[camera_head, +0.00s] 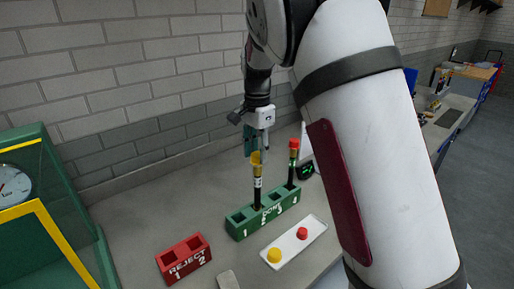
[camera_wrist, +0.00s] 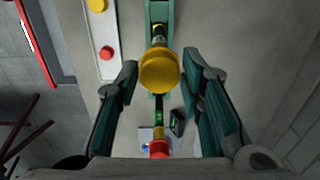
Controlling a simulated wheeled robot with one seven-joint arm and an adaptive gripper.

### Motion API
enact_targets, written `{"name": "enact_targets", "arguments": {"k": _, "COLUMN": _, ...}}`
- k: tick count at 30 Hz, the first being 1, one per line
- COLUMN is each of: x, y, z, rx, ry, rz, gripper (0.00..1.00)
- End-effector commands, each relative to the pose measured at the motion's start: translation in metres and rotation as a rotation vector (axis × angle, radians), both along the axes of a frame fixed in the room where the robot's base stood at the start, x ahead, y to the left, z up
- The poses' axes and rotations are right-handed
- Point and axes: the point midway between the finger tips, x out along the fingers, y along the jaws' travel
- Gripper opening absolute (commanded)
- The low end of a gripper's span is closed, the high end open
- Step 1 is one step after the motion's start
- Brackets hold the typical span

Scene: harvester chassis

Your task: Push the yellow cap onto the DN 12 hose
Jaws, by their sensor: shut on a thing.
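My gripper (camera_head: 258,146) points down over the green rack, with its fingers around the yellow cap (camera_head: 256,158). In the wrist view the same cap (camera_wrist: 160,70) sits between the two fingertips. Below it, a black hose (camera_head: 257,188) with a label stands upright in the green rack marked DONE (camera_head: 237,231). The cap is at the hose's top end. How far it is seated cannot be told.
A second hose with a red cap (camera_head: 294,143) stands in the same rack, to the right. A white tray (camera_head: 288,245) holds a loose yellow cap (camera_head: 274,255) and a red cap (camera_head: 302,232). A red REJECT block (camera_head: 184,260) stands front left. A green-framed cabinet is at left.

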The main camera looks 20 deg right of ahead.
Motion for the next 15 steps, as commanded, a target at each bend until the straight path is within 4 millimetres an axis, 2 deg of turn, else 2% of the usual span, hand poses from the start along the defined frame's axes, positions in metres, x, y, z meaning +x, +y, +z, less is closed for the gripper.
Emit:
{"name": "enact_targets", "arguments": {"k": 11, "x": -0.0002, "y": -0.0001, "z": -0.0051, "rx": 0.000, "ry": 0.000, "rz": 0.000, "gripper": 0.27}}
{"name": "enact_targets", "arguments": {"k": 12, "x": -0.0002, "y": -0.0001, "z": -0.0051, "rx": 0.000, "ry": 0.000, "rz": 0.000, "gripper": 0.44}}
{"name": "enact_targets", "arguments": {"k": 14, "x": -0.0002, "y": -0.0001, "z": -0.0051, "rx": 0.000, "ry": 0.000, "rz": 0.000, "gripper": 0.58}}
{"name": "enact_targets", "arguments": {"k": 15, "x": -0.0002, "y": -0.0001, "z": -0.0051, "rx": 0.000, "ry": 0.000, "rz": 0.000, "gripper": 0.59}}
